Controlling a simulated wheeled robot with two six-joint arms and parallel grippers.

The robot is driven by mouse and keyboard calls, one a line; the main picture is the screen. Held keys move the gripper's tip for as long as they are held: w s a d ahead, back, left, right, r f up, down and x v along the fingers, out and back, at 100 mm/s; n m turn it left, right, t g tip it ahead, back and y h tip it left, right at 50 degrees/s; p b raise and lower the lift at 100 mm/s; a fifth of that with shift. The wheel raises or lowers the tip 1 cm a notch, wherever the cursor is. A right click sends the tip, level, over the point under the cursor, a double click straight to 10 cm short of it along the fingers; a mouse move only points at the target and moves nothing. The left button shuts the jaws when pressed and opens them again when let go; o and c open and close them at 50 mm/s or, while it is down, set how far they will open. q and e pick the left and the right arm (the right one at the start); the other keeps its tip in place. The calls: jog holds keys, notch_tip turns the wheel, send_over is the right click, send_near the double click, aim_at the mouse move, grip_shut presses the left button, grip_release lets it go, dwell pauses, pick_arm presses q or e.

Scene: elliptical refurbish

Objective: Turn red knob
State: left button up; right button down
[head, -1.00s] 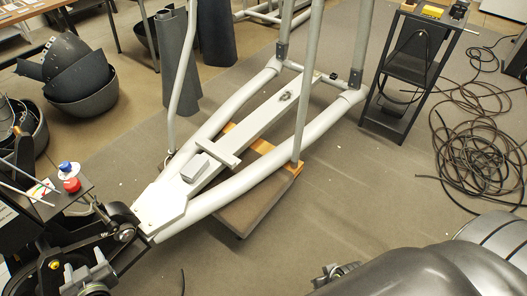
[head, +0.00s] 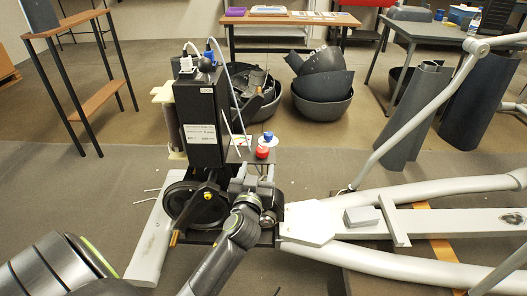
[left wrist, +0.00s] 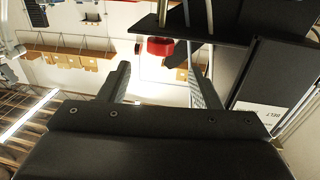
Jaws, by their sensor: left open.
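The red knob (head: 262,152) sits on a small dark plate beside a tall black box, with a blue-topped part just behind it. In the left wrist view the red knob (left wrist: 160,46) appears against a dark plate, beyond the fingertips and between them in width. My left gripper (head: 252,175) is just below and in front of the knob in the head view; its fingers are small and hard to separate from the machine. In the left wrist view my left gripper (left wrist: 162,80) is open, with nothing between its fingers. My right gripper is not in view.
The black box (head: 203,125) with cables stands left of the knob. A pulley wheel (head: 195,205) and the white elliptical frame (head: 430,225) lie around the knob. Dark tubs (head: 322,100) stand behind. A shelf rack (head: 75,65) is at far left, with free floor between.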

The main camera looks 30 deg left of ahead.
aim_at(261, 155)
pick_arm(q)
jog(key=x, duration=0.8)
jog(key=shift+b, duration=0.3)
jog(key=shift+w+a, duration=0.3)
jog(key=shift+w, duration=0.3)
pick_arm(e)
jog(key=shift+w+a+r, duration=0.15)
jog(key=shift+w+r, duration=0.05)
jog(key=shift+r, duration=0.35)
pick_arm(q)
jog(key=shift+c, duration=0.2)
jog(key=c, duration=0.9)
jog(key=shift+c, duration=0.2)
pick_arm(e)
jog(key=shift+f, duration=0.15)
pick_arm(q)
jog(key=shift+f, duration=0.1)
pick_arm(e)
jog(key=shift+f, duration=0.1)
pick_arm(q)
jog(key=shift+b, duration=0.35)
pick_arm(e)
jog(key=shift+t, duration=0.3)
